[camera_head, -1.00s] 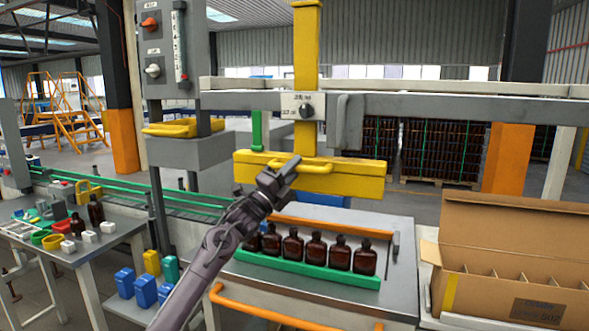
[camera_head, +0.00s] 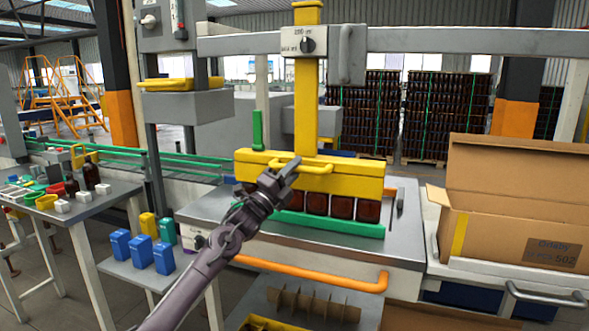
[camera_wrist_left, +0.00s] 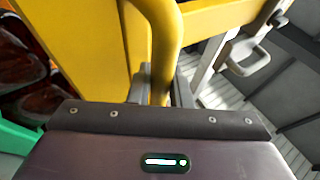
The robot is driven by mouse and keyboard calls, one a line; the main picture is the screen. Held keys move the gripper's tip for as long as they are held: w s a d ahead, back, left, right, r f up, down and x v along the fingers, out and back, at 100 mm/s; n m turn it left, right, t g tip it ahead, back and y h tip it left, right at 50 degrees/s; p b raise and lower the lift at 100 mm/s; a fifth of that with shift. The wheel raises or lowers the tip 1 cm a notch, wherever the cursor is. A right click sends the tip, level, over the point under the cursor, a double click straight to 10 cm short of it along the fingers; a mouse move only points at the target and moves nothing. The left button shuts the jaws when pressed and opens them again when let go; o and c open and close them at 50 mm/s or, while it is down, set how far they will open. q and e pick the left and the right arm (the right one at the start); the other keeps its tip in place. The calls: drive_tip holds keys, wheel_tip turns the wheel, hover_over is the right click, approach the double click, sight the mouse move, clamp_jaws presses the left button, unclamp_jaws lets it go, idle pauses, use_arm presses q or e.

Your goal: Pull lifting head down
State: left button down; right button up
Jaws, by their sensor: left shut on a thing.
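The yellow lifting head (camera_head: 350,180) hangs on a yellow vertical post (camera_head: 305,100) and sits low over a row of amber bottles (camera_head: 342,207). Its bar hides the bottles' upper parts, and their bases stand behind a green strip (camera_head: 330,226). My left gripper (camera_head: 284,170) is shut on the yellow handle (camera_head: 318,168) at the front of the head. In the left wrist view the handle (camera_wrist_left: 163,45) runs down between the fingers (camera_wrist_left: 160,88). My right gripper is not in view.
An open cardboard box (camera_head: 500,225) stands at the right. A cardboard divider (camera_head: 310,303) lies below the orange rail (camera_head: 310,275). Blue containers (camera_head: 140,250) stand on a low shelf at the left, beside a table with small bottles (camera_head: 91,175).

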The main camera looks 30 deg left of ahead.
use_arm(q)
drive_tip(key=shift+d+f, duration=0.1)
drive_tip(key=shift+f, duration=0.15)
drive_tip(key=c, duration=1.6)
unclamp_jaws()
drive_tip(key=shift+r, duration=0.1)
drive_tip(key=b+v, duration=0.2)
drive_tip(key=v, duration=0.5)
drive_tip(key=shift+s+f, duration=0.2)
drive_tip(key=shift+s, duration=0.15)
drive_tip(key=shift+f, duration=0.1)
